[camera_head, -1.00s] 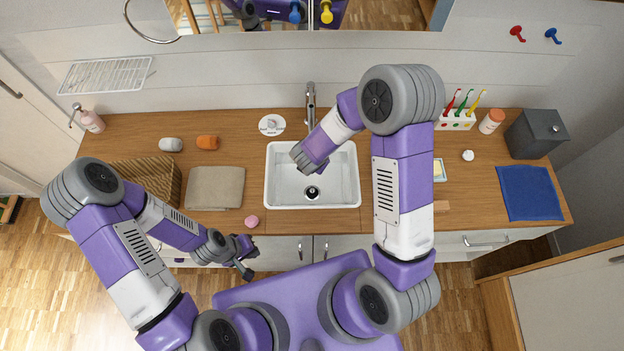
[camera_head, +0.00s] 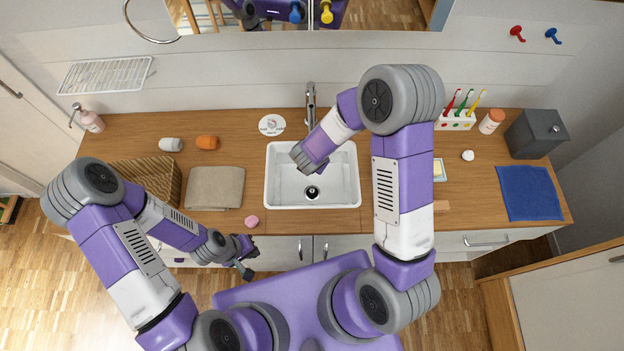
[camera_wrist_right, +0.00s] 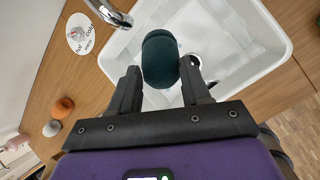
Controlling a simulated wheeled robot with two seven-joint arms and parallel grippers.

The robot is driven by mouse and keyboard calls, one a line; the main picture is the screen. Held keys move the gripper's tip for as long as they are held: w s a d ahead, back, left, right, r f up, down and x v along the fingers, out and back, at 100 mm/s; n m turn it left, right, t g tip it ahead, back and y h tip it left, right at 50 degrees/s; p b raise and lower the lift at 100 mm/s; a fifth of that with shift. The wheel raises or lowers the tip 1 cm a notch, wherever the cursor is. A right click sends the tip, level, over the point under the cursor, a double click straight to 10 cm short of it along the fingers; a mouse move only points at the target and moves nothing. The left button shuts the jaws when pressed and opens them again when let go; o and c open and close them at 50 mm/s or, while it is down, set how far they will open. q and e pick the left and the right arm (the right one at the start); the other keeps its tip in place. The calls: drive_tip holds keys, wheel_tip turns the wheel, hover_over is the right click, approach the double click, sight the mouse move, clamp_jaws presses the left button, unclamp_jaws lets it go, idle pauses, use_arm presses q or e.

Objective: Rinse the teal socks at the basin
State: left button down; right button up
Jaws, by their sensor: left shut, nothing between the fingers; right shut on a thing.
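The teal socks (camera_wrist_right: 161,52), a dark teal rolled bundle, show in the right wrist view between the fingers of my right gripper (camera_wrist_right: 159,72), which is shut on them. The bundle is over the white basin (camera_wrist_right: 279,58); whether it touches the basin is unclear. In the head view my right gripper (camera_head: 300,158) hangs over the basin (camera_head: 268,186), and the bundle is hidden behind it. The tap (camera_head: 310,97) stands behind the basin. My left gripper (camera_head: 246,264) is shut and empty, low in front of the counter.
On the counter left of the basin are an orange bundle (camera_head: 207,142), a grey bundle (camera_head: 171,144), a folded beige cloth (camera_head: 215,187) and a pink thing (camera_head: 251,221). A round hot/cold dial (camera_head: 271,124) sits behind. A blue cloth (camera_head: 529,192) and grey bin (camera_head: 536,134) are right.

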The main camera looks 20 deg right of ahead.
drive_tip(key=shift+r+p, duration=1.35)
drive_tip(key=shift+r, duration=0.75)
drive_tip(key=shift+f, duration=0.1)
